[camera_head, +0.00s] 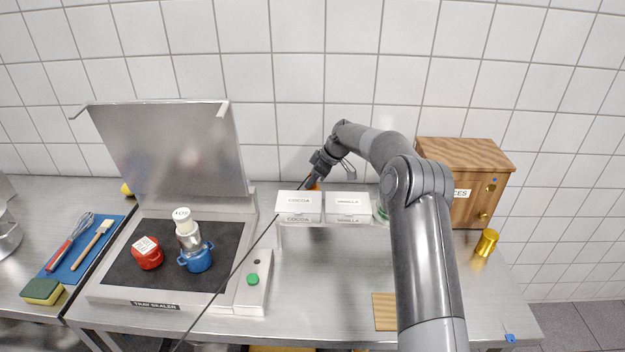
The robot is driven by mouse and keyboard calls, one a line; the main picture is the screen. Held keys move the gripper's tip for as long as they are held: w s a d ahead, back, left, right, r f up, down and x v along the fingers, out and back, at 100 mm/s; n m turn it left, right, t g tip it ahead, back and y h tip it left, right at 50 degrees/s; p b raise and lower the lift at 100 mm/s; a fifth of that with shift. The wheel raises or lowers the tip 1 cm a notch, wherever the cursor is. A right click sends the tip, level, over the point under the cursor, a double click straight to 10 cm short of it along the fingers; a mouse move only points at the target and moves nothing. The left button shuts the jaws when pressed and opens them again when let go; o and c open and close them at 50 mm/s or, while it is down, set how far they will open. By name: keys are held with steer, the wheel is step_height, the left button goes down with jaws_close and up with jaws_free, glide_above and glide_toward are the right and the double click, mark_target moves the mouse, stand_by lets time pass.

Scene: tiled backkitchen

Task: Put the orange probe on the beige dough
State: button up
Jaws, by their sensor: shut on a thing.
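My gripper (318,178) is at the back of the counter, behind the white COCOA and VANILLA boxes. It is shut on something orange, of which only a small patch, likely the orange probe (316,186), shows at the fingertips. The box tops hide its lower part, so I cannot tell whether it touches anything. I cannot make out the beige dough; the boxes or my arm may hide it.
The COCOA box (299,203) and VANILLA box (348,204) stand on a raised shelf before my gripper. A tray sealer (110,283) with open lid is left, a wooden cabinet (463,165) right. A thin dark line crosses the front. The metal counter (320,285) is clear mid-front.

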steer(key=o, duration=1)
steer(key=shift+f, duration=0.1)
steer(key=v, duration=1.2)
steer(key=s+d+r+m+t+h, duration=0.1)
steer(key=s+d+r+m, duration=0.1)
steer(key=s+r, duration=0.45)
steer(key=s+d+r+m+h, duration=0.1)
steer(key=s+r+m+h, duration=0.2)
steer(key=s, duration=0.7)
steer(key=s+d+r+m+t, duration=0.1)
steer(key=s+d+r+m, duration=0.1)
steer(key=s+r, duration=0.5)
steer(key=s+d+f+m, duration=0.2)
steer(key=s, duration=0.7)
steer(key=s+d+f+m+t+h, duration=0.1)
steer(key=s+d+f+m, duration=0.2)
steer(key=s, duration=0.6)
steer(key=s+d+f+m+t, duration=0.1)
steer(key=s+d+f+m, duration=0.1)
steer(key=s, duration=0.8)
steer(key=shift+d+f+m+h, duration=0.25)
steer(key=shift+d+m+h, duration=0.15)
steer(key=shift+m, duration=0.1)
